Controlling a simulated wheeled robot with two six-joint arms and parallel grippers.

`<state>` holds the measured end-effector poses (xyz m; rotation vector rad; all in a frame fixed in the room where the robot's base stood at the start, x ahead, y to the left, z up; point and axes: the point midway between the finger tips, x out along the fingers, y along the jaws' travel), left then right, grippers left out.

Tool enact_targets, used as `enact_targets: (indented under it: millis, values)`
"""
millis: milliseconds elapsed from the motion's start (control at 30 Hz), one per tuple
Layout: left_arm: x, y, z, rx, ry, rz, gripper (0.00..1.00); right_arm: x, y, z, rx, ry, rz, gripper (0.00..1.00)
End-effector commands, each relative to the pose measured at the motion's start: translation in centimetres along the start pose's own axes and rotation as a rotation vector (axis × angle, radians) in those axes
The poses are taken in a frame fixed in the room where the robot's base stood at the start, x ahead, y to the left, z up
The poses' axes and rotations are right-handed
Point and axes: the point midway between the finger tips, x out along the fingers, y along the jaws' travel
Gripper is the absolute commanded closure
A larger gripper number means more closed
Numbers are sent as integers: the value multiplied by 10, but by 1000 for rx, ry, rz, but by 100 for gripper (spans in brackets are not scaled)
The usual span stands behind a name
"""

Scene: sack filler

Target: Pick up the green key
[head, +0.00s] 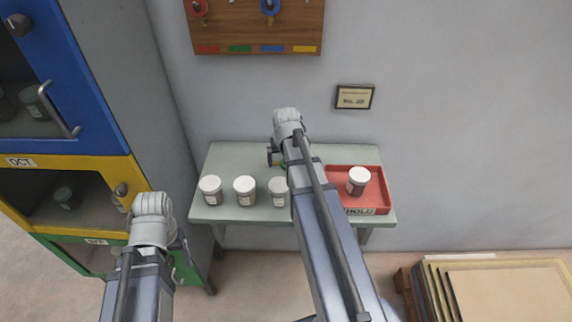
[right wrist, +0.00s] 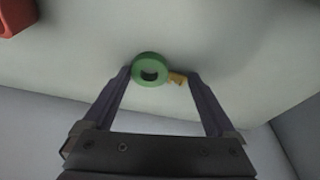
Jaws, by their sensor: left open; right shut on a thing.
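The green key (right wrist: 150,70) has a round green ring head and a short brass-coloured bit (right wrist: 178,79). In the right wrist view it lies between the fingertips of my right gripper (right wrist: 160,76), which is shut on it, over a pale grey-green surface. In the head view my right gripper (head: 277,159) is over the back part of the table, mostly hidden by its own arm; a small patch of green (head: 284,165) shows beside it. My left gripper (head: 181,246) is open, in front of the cabinet and away from the key, partly hidden behind its wrist.
The grey-green table (head: 230,160) holds several white-lidded jars (head: 245,191) and a red tray (head: 376,208) with one jar. A wooden key board (head: 255,38) hangs above. A cabinet (head: 115,80) with coloured doors stands left. Stacked boards (head: 500,290) stand at lower right.

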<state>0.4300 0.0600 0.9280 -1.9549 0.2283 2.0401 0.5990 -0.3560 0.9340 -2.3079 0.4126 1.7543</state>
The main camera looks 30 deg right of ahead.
Motion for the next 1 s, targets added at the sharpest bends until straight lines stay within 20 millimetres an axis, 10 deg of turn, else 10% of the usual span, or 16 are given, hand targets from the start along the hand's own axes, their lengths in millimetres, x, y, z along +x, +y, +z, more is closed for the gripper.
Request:
enact_targets:
  millis: [200, 667, 1000]
  values:
    - [0, 0, 0, 0, 0, 0, 28, 0, 0, 0, 0, 0, 0, 62]
    - [-11, -1, 1, 0, 0, 0, 28, -11, 0, -3, 0, 0, 0, 62]
    - [-56, -5, 3, 0, 0, 0, 28, -54, 0, -15, 0, 0, 0, 62]
